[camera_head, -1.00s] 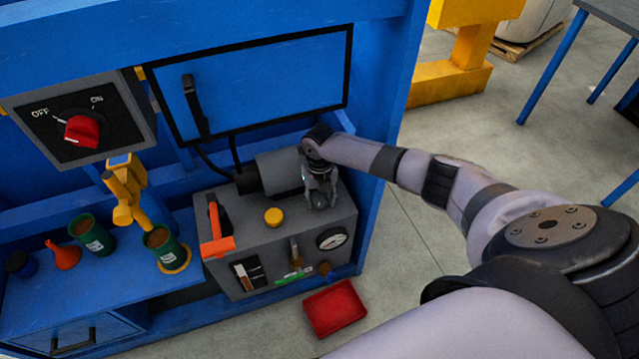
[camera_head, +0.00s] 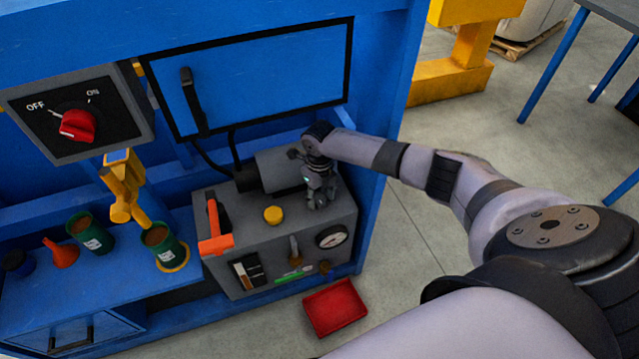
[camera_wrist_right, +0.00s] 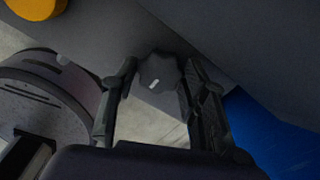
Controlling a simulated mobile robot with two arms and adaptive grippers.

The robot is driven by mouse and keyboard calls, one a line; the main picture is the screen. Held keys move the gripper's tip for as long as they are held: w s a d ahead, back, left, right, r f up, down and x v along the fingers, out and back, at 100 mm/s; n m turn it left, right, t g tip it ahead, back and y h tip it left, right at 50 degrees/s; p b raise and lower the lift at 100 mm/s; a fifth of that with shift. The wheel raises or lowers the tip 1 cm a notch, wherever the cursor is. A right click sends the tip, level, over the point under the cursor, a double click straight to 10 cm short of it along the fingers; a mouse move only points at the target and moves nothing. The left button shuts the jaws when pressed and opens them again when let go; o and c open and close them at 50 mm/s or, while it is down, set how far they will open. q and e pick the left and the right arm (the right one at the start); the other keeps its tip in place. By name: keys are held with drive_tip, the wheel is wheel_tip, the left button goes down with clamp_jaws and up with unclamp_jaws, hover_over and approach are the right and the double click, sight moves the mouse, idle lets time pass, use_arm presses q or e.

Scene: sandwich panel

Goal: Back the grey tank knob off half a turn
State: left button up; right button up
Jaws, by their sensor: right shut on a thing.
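The grey tank knob (camera_wrist_right: 158,72) shows in the right wrist view as a dark, lobed knob with a short white mark near its lower edge. My right gripper (camera_wrist_right: 158,84) has one finger on each side of the knob and is shut on it. In the head view my right gripper (camera_head: 318,198) points down at the right end of the grey tank's top (camera_head: 240,225) and hides the knob. My left gripper is not in view.
The tank carries an orange-handled lever (camera_head: 214,228), a yellow cap (camera_head: 273,215), a motor (camera_head: 280,172) and a gauge (camera_head: 332,236). A red tray (camera_head: 335,308) lies on the floor in front. Green cans (camera_head: 160,245) and a red funnel (camera_head: 62,253) stand on the blue shelf at left.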

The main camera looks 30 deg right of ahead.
sight(319, 200)
drive_tip(key=o, duration=1.1)
drive_tip(key=shift+o, duration=0.2)
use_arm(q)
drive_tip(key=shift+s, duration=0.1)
use_arm(e)
wheel_tip(319, 200, up, 8)
drive_tip(key=shift+f, duration=0.25)
